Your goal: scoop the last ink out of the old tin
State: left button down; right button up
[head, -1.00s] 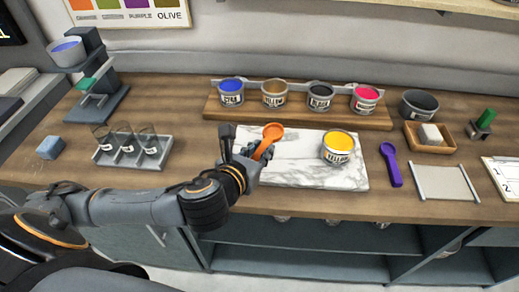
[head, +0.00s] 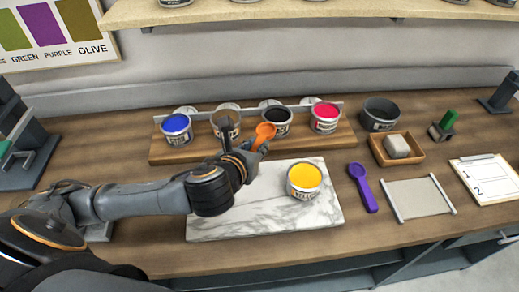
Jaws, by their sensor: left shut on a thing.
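My left gripper (head: 248,153) is shut on an orange scoop (head: 264,134), bowl end up, near the tin rack's front edge. A brown-topped tin (head: 228,116) in the rack is partly hidden behind the gripper. A tin of yellow ink (head: 304,181) stands upright on the marble slab (head: 260,214), to the gripper's right. Which tin is the old one is not clear. My right gripper is not in view.
The wooden rack (head: 172,152) also holds blue (head: 176,128), black (head: 277,120) and red (head: 325,117) tins. An empty-looking dark pot (head: 380,114) stands right of it. A purple scoop (head: 363,187) lies right of the slab. The slab's front is clear.

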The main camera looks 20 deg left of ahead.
pick_arm(q)
jog(key=w+a+r+n+g+h+p, duration=0.1)
jog(key=w+a+r+n+g+p, duration=0.35)
jog(key=a+n+p, duration=0.3)
jog(key=w+a+r+n+g+h+p, duration=0.1)
jog(key=w+a+r+n+g+p, duration=0.4)
jog(key=a, duration=0.3)
notch_tip(320, 180, down, 12)
jog(key=b, duration=0.3)
jog(key=shift+w+a+n+t, duration=0.2)
jog(key=shift+w+n+t, duration=0.15)
jog(key=shift+w, duration=0.05)
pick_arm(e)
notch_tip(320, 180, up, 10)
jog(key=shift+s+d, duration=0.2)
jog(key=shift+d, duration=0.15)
pick_arm(q)
jog(key=shift+f, duration=0.2)
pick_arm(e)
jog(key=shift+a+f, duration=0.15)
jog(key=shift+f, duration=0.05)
pick_arm(q)
jog(key=shift+f+b, duration=0.35)
jog(key=shift+f, duration=0.2)
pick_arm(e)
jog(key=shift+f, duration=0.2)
